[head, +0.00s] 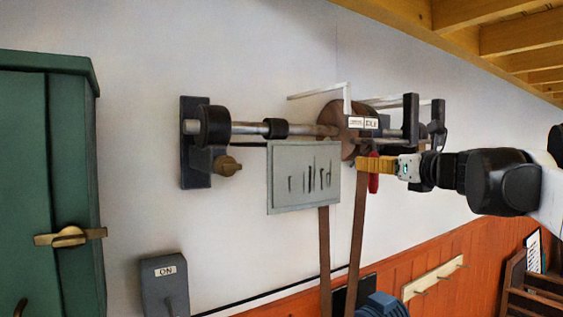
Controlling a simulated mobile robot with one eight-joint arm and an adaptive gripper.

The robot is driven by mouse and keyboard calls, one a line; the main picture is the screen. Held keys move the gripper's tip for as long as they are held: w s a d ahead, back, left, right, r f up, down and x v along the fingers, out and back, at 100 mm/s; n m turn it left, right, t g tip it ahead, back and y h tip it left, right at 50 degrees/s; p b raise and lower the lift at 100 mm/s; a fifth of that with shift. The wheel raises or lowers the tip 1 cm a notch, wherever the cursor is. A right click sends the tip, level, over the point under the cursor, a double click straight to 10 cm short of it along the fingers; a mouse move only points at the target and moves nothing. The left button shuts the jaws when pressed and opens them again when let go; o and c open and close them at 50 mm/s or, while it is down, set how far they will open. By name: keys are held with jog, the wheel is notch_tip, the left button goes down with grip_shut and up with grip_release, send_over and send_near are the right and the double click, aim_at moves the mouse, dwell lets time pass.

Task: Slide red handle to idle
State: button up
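The red handle (373,183) hangs upright below the belt pulley on the wall-mounted shaft. A small white label reading IDLE (371,123) sits above it, with another label next to it that is too small to read. My gripper (363,165), with yellow fingers, reaches in from the right at the handle's height. The fingers overlap the handle in this view, and the handle's lower part shows beneath them. Whether they are closed on it or only beside it cannot be told.
A grey panel (303,178) stands just left of the fingers. The brown pulley (334,119), a belt (324,255) and dark brackets (411,122) crowd the handle. A green cabinet (35,190) and a grey ON box (165,286) are at left.

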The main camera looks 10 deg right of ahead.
jog(key=shift+c, duration=0.6)
grip_shut()
jog(key=d, duration=0.1)
jog(key=w+d, duration=0.1)
jog(key=d, duration=0.1)
jog(key=w+d, duration=0.1)
jog(key=d, duration=0.1)
jog(key=shift+d+r, duration=0.1)
jog(key=shift+d, duration=0.05)
jog(key=shift+o, duration=0.6)
grip_release()
jog(key=shift+d, duration=0.3)
jog(key=shift+s, duration=0.1)
